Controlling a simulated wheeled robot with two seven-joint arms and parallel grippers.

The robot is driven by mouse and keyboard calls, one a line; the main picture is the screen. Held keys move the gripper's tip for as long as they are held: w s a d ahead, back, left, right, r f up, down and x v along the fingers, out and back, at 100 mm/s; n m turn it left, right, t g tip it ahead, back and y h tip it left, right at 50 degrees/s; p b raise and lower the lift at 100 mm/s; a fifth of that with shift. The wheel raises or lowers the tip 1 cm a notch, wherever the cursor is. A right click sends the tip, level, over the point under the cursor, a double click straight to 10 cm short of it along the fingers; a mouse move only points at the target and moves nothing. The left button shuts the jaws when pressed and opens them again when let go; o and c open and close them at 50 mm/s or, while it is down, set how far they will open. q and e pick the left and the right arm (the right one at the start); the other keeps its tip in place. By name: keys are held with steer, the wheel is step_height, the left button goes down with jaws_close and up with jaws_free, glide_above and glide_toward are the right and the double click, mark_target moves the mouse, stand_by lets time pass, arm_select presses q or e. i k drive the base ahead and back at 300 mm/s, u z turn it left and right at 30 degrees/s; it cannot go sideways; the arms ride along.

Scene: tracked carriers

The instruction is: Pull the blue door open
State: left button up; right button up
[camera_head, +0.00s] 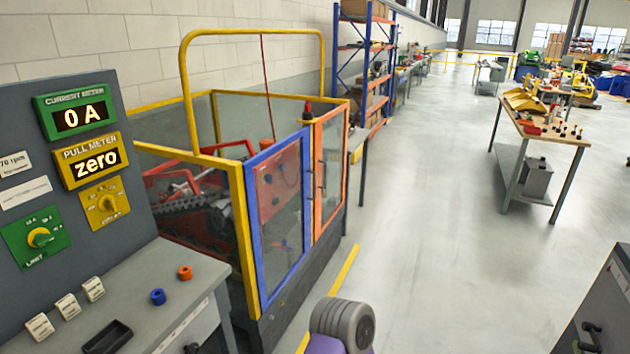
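The blue door (280,220) is a blue frame around a clear pane, on the front of a fenced machine enclosure at the picture's centre left. It appears shut, in line with the yellow post on its left and the orange door (331,172) on its right. Machine parts with red pieces show through the panes. I cannot make out a handle on the blue door clearly. Neither of my grippers is in view.
A grey control console (60,210) with meters, knobs and buttons stands at the left, close to the enclosure. A grey cabinet (600,300) is at the lower right. A workbench (532,120) stands further back. Open floor (430,240) lies right of the doors.

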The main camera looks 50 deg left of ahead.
mark_target(304, 135)
steer(key=u, duration=0.3)
steer(key=i, duration=2)
steer(key=u, duration=1.3)
steer(key=i, duration=1.3)
steer(key=u, duration=1.2)
